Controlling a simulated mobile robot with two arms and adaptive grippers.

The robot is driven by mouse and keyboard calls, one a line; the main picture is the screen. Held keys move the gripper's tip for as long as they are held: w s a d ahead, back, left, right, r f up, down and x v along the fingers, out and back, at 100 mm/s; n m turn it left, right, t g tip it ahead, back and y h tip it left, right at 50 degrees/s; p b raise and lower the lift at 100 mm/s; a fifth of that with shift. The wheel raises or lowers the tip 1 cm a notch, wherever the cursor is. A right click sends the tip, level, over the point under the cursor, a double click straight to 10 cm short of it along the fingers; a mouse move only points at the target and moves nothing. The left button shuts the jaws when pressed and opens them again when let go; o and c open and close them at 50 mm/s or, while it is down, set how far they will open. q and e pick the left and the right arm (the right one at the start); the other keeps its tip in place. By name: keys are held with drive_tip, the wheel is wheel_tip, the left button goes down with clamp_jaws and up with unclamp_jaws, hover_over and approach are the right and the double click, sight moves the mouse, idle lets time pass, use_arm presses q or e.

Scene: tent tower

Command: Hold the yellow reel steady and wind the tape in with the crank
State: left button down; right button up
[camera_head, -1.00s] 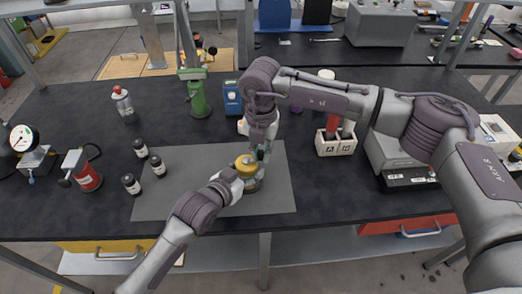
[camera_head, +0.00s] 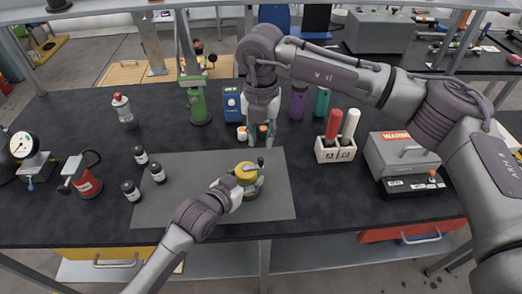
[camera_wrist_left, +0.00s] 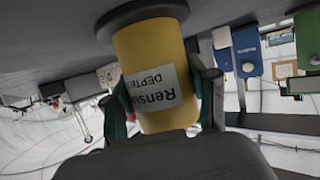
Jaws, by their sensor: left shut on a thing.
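The yellow reel (camera_head: 246,173) stands on the grey mat near its middle. A small dark crank knob (camera_head: 261,161) shows at its upper right. My left gripper (camera_head: 238,186) is shut on the reel from the lower left. In the left wrist view the yellow reel body (camera_wrist_left: 150,50), with a white label reading "DEPTH", sits between the two fingers of my left gripper (camera_wrist_left: 168,105). My right gripper (camera_head: 259,143) points down just behind the reel, with its fingers apart and empty, clear of the crank. The tape itself cannot be made out.
The grey mat (camera_head: 190,205) lies on the black bench. Several dark jars (camera_head: 131,190) stand at its left edge. A green stand (camera_head: 197,102), a blue box (camera_head: 231,103) and a purple bottle (camera_head: 298,101) stand behind. A white holder (camera_head: 335,150) stands to the right.

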sight(261, 158)
use_arm(q)
drive_tip(key=shift+f, duration=0.1)
use_arm(e)
wheel_tip(261, 158, up, 4)
drive_tip(key=shift+r, duration=0.1)
use_arm(q)
drive_tip(key=shift+c, duration=1.2)
unclamp_jaws()
drive_tip(key=shift+s+a, duration=0.1)
